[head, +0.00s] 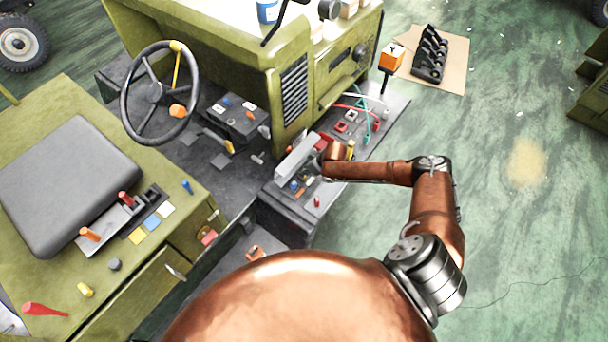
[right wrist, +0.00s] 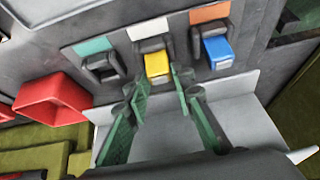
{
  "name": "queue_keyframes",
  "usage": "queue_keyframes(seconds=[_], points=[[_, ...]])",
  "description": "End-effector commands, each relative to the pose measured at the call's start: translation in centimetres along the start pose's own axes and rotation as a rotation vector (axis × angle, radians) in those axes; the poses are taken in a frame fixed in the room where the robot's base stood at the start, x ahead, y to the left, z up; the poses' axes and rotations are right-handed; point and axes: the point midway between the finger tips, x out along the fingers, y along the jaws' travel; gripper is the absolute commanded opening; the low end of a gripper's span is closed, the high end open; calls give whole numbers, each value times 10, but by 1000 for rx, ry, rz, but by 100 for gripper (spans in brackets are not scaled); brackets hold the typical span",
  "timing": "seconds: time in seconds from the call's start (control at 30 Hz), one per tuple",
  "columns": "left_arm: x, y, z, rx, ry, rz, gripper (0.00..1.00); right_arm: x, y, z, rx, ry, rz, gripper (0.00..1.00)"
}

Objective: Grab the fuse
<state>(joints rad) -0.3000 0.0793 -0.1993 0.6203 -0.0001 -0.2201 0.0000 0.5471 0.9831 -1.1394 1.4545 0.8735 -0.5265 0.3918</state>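In the right wrist view, a yellow fuse (right wrist: 157,66) sits in a dark holder under a white label on a grey panel. A blue fuse (right wrist: 217,50) sits to its right under an orange label. A holder (right wrist: 101,68) to its left, under a teal label, shows no coloured fuse. My right gripper (right wrist: 158,88) is open, its two green-padded fingers pointing at the yellow fuse, one towards each side. I cannot tell whether they touch it. In the head view my right gripper (head: 314,168) is mostly hidden at the console beside the vehicle. My left gripper is not in view.
A light grey plate (right wrist: 235,122) lies close below the fuse row and beside the fingers. A red open box-like part (right wrist: 52,101) stands to the left.

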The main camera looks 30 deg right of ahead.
Motion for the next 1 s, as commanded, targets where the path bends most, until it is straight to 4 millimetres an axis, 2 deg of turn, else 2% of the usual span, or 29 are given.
queue_keyframes(seconds=[0.27,0.67,0.87,1.0], points=[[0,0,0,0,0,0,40,0,0,0,0,0,0,3],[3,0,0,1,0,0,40,-7,1,-4,0,0,1,3],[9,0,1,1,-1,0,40,-32,-2,-14,-1,-1,-1,3],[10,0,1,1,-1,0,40,-64,-14,-10,-2,-1,-1,3]])
